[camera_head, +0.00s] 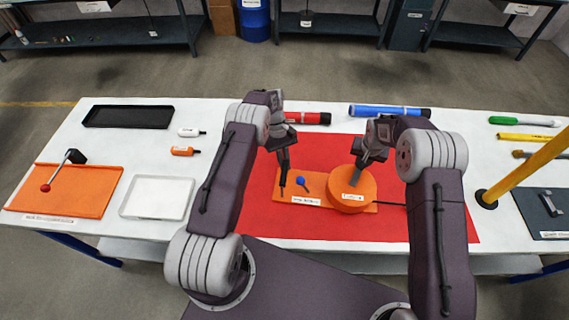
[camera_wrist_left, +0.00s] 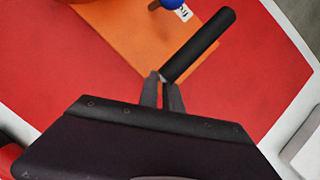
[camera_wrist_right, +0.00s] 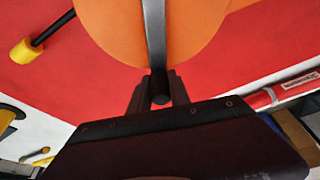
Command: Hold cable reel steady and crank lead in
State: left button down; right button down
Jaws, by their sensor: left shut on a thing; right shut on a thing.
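The cable reel is an orange drum (camera_head: 352,198) on an orange base plate (camera_head: 320,182) on the red mat. A blue knob (camera_head: 301,181) sits on the plate. My left gripper (camera_head: 283,172) is shut on the black upright handle at the plate's left end; this handle (camera_wrist_left: 200,45) shows clearly in the left wrist view. My right gripper (camera_head: 362,166) is over the drum. In the right wrist view it is shut on the black crank knob (camera_wrist_right: 159,86) at the end of the grey crank arm (camera_wrist_right: 154,30). A black lead (camera_head: 392,204) runs right from the reel, partly hidden by my right arm.
The red mat (camera_head: 262,220) is bare in front of the plate. Red (camera_head: 308,118) and blue (camera_head: 388,111) cylinders lie behind. An orange board with a lever (camera_head: 70,200) and a white tray (camera_head: 157,197) lie left. A yellow post (camera_head: 525,167) stands right.

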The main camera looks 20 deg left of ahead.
jog(key=shift+s+d+f, duration=0.15)
jog(key=shift+s+f, duration=0.1)
jog(key=shift+f, duration=0.05)
jog(key=shift+s+d+m+h, duration=0.15)
jog(key=shift+d+m+h, duration=0.15)
jog(key=shift+d+m, duration=0.4)
jog(key=shift+a, duration=0.1)
jog(key=shift+s+d+m, duration=0.2)
jog(key=shift+d+m, duration=0.35)
jog(key=shift+m, duration=0.25)
jog(key=shift+s+d+m+g+h, duration=0.3)
jog(key=shift+d+m+h, duration=0.15)
jog(key=shift+m, duration=0.45)
jog(key=shift+d, duration=0.1)
